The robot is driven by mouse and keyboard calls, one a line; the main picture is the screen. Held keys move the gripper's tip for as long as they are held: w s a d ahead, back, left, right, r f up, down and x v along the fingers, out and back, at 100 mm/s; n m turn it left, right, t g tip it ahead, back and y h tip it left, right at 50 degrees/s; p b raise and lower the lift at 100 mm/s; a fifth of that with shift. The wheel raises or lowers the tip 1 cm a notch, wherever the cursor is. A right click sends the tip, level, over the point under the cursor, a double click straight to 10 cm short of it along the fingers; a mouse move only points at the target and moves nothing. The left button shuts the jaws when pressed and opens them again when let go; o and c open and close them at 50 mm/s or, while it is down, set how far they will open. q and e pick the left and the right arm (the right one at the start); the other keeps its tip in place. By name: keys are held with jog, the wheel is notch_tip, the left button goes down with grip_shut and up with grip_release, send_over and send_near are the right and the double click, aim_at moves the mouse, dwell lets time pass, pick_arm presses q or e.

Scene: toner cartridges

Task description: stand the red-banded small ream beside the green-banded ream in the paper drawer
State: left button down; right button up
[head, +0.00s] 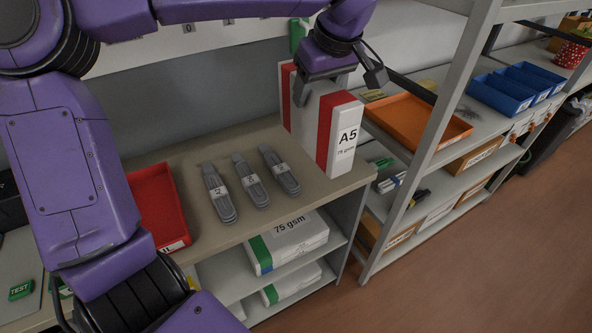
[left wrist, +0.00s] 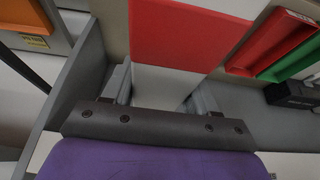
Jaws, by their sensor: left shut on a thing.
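The red-banded small ream (head: 348,139) is a white upright block marked A5 with red bands, at the right end of the counter. My left gripper (head: 322,88) is shut on its top edge from above. I cannot tell whether its bottom touches the counter. In the left wrist view the red-banded ream (left wrist: 185,38) fills the middle, between the fingers of my left gripper (left wrist: 162,88). A green-banded ream (head: 290,240) marked 75 gsm lies flat on the shelf under the counter. I cannot make out a paper drawer. My right gripper is not in view.
Three grey labelled objects (head: 250,182) lie on the counter (head: 235,235), with a red tray (head: 158,205) to their left. Another green-banded pack (head: 292,286) lies on a lower shelf. At right, a grey rack (head: 436,120) holds an orange tray (head: 410,122) and blue bins (head: 500,92).

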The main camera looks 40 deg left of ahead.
pick_arm(q)
jog(key=f+b, duration=0.2)
jog(key=f, duration=0.1)
jog(key=f+b, duration=0.1)
jog(key=f, duration=0.1)
jog(key=shift+w+b, duration=0.3)
jog(key=shift+w+a, duration=0.1)
jog(key=shift+a, duration=0.1)
jog(key=w+a+f+p, duration=0.3)
jog(key=w+a+f, duration=0.6)
jog(key=f, duration=0.3)
jog(key=shift+w+f, duration=0.35)
jog(key=shift+w, duration=0.15)
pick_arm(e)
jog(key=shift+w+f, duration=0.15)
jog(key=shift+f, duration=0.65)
pick_arm(q)
jog(key=c, duration=0.7)
grip_release()
jog(key=shift+s+f, duration=0.1)
jog(key=shift+f, duration=0.05)
jog(key=shift+c, duration=0.2)
jog(key=o, duration=0.4)
